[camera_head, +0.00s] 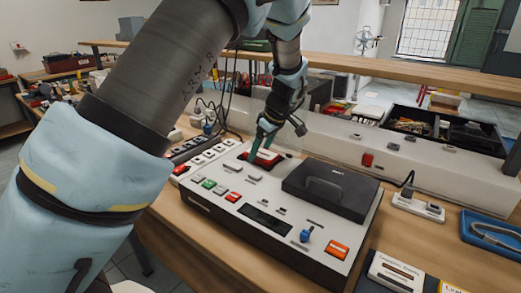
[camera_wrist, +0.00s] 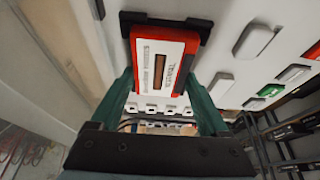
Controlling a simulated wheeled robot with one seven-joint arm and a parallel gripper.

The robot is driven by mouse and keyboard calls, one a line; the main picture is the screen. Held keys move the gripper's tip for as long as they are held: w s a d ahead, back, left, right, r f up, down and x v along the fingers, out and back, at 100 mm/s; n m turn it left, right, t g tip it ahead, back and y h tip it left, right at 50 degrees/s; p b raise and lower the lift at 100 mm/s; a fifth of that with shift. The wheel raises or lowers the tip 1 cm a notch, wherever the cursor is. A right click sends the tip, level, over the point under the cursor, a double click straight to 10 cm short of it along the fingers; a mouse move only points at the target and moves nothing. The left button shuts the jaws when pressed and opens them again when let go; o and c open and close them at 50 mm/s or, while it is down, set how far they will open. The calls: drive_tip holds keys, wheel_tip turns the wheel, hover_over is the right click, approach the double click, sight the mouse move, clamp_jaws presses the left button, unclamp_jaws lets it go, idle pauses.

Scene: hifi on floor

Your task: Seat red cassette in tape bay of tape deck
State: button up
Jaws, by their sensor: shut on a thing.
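The red cassette (camera_wrist: 160,62) has a white label with a dark window. It sits between the two green fingers of my gripper (camera_wrist: 158,88), which is shut on its sides. A black bracket-like frame (camera_wrist: 166,20) borders the cassette's far end in the wrist view; I cannot tell whether the cassette is fully down in it. In the head view, my gripper (camera_head: 263,154) reaches down to the back part of the tape deck (camera_head: 222,219), and the red cassette (camera_head: 262,160) shows partly behind the fingers. The bay there is mostly hidden.
The deck's pale top has a raised black lid (camera_head: 330,187), a blue knob (camera_head: 305,235), an orange-red button (camera_head: 336,250) and several small keys. A white power strip (camera_head: 418,206) and a blue tray (camera_head: 492,232) are to the right. A long pale ledge (camera_head: 340,140) runs behind.

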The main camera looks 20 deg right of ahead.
drive_tip(key=o, duration=1.4)
drive_tip(key=shift+c, duration=0.2)
drive_tip(key=w+a+p+v, duration=0.1)
drive_tip(key=p+v, duration=0.1)
drive_tip(key=v, duration=1.4)
drive_tip(key=shift+w+r, duration=0.3)
drive_tip(key=shift+r, duration=0.3)
drive_tip(key=shift+a, duration=0.1)
drive_tip(key=w+a+f+m+g, duration=0.1)
drive_tip(key=w+a+f, duration=0.1)
drive_tip(key=a, duration=0.4)
drive_tip(key=w+a+f, duration=0.1)
drive_tip(key=w+a, duration=0.1)
drive_tip(key=a, duration=0.3)
drive_tip(key=s+a+f+m, duration=0.2)
drive_tip(key=s+a, duration=0.1)
drive_tip(key=a, duration=0.6)
drive_tip(key=s+a+f+m+h, duration=0.1)
drive_tip(key=s+a, duration=0.3)
drive_tip(key=a, duration=0.5)
drive_tip(key=s+a+f+m+g+h, duration=0.1)
drive_tip(key=s+a+f+m, duration=0.2)
drive_tip(key=a, duration=0.6)
drive_tip(key=shift+s+a+f, duration=0.2)
drive_tip(key=shift+s+a, duration=0.15)
drive_tip(key=shift+s, duration=0.2)
